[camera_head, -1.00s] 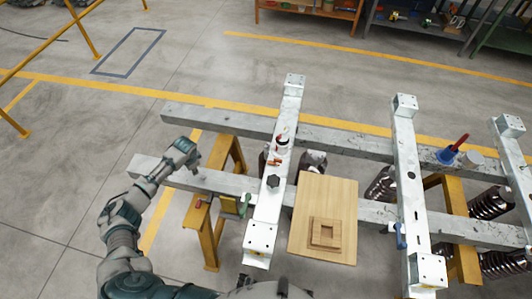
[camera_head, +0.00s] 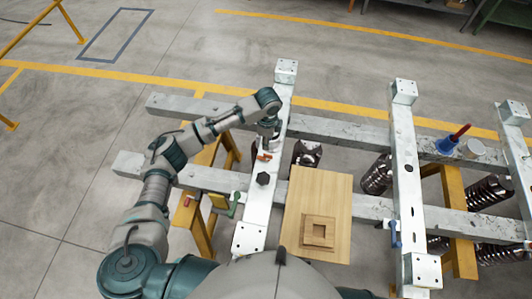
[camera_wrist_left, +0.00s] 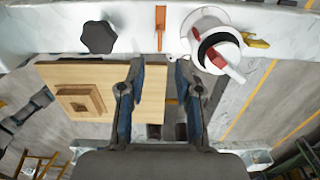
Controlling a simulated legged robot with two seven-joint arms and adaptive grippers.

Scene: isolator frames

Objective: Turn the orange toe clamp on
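The orange toe clamp (camera_head: 264,157) is a small orange piece on the near-vertical white metal beam (camera_head: 256,215). In the left wrist view the clamp (camera_wrist_left: 160,27) is a narrow upright bar at the top centre, ahead of the gap between my fingers. My left gripper (camera_head: 268,132) is over the beam just beyond the clamp, pointing down. In the left wrist view its two dark blue fingers (camera_wrist_left: 158,85) are apart with nothing between them; neither appears to touch the clamp. My right gripper is not in view.
A black star knob (camera_wrist_left: 98,37) and a round white switch with a red handle (camera_wrist_left: 213,45) flank the clamp. A wooden board (camera_head: 337,200) lies right of the beam. A green clamp (camera_head: 234,206) and a blue-and-red clamp (camera_head: 455,140) sit on the frame.

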